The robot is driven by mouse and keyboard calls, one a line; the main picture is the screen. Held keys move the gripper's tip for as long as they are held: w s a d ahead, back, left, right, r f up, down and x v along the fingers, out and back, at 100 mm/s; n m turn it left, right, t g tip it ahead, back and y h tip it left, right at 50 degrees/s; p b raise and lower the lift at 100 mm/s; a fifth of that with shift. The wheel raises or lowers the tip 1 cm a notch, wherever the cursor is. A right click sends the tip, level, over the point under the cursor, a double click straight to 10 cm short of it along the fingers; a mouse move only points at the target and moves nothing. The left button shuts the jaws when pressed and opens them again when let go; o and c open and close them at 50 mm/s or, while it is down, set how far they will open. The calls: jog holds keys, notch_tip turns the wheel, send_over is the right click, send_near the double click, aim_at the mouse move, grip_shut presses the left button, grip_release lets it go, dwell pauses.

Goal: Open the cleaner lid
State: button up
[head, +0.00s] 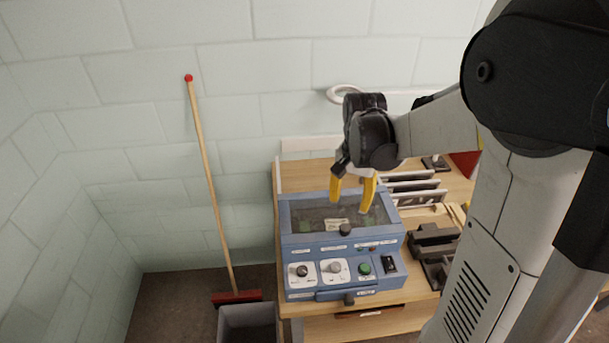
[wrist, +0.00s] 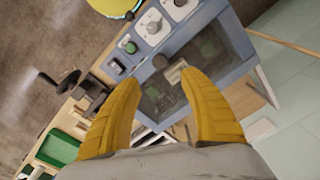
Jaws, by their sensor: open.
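The cleaner (head: 343,285) is a blue box with knobs and buttons on its front panel, standing on a wooden bench. Its lid (head: 312,219) is a dark see-through pane in a blue frame, lying shut on top. A round dark lid knob (head: 345,230) sits at the lid's front edge; it also shows in the wrist view (wrist: 161,62). My gripper (head: 350,205) has yellow fingers, is open and empty, and hangs over the lid. In the wrist view my gripper (wrist: 158,85) points toward the lid, with the knob beyond the fingertips. I cannot tell whether a fingertip touches the lid.
The wooden bench (head: 300,328) has a rack of grey plates (head: 412,186) and a dark fixture (head: 433,246) right of the cleaner. A broom (head: 210,185) leans on the tiled wall at left. A grey bin (head: 247,320) stands on the floor beside the bench.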

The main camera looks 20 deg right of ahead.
aim_at(346, 226)
notch_tip(346, 226, down, 11)
jog(key=shift+w+b, duration=0.1)
jog(key=shift+b, duration=0.8)
